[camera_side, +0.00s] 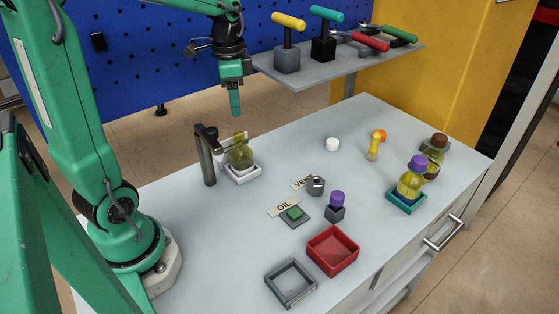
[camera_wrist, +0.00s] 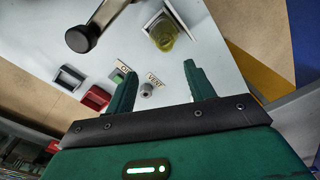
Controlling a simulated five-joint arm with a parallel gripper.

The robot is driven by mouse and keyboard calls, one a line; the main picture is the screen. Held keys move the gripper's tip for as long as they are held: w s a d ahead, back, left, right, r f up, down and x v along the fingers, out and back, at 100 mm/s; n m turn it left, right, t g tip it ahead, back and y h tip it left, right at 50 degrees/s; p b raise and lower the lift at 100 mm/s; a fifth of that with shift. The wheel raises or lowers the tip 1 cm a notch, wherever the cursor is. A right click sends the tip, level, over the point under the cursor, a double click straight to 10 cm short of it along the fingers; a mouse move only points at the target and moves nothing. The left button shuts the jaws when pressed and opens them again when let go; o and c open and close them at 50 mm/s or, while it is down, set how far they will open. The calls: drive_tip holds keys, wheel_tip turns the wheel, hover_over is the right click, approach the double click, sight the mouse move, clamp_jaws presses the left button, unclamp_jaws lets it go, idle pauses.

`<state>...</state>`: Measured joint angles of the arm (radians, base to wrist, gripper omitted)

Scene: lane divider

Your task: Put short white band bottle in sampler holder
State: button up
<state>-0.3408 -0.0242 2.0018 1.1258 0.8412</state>
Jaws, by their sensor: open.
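An uncapped bottle of olive liquid (camera_side: 241,157) stands in a small white square holder (camera_side: 243,176), beside a dark post with an overhanging arm (camera_side: 207,160). The bottle also shows in the wrist view (camera_wrist: 163,36), beyond my fingertips. A purple-capped bottle (camera_side: 411,183) stands in a teal square holder (camera_side: 405,204). A brown-capped bottle (camera_side: 434,158) stands behind it. I cannot tell which bottle has the white band or which holder is the sampler's. My gripper (camera_side: 235,112) is open and empty, above and apart from the olive bottle; its two fingers show in the wrist view (camera_wrist: 157,69).
A red tray (camera_side: 333,266) and a grey tray (camera_side: 291,298) sit near the front. A green button (camera_side: 294,212), a purple-topped block (camera_side: 336,213) and a hex fitting (camera_side: 316,186) stand mid-table. A white cap (camera_side: 332,144) and a yellow piece (camera_side: 373,150) lie farther back. A tool shelf (camera_side: 350,68) hangs behind.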

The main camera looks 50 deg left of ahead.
drive_tip(key=s+d+r+n+t, duration=0.2)
drive_tip(key=s+d+n+t, duration=0.3)
drive_tip(key=s+d, duration=0.5)
drive_tip(key=shift+s+d+r+n, duration=0.35)
drive_tip(key=shift+s+d+n, duration=0.05)
drive_tip(key=shift+d, duration=0.5)
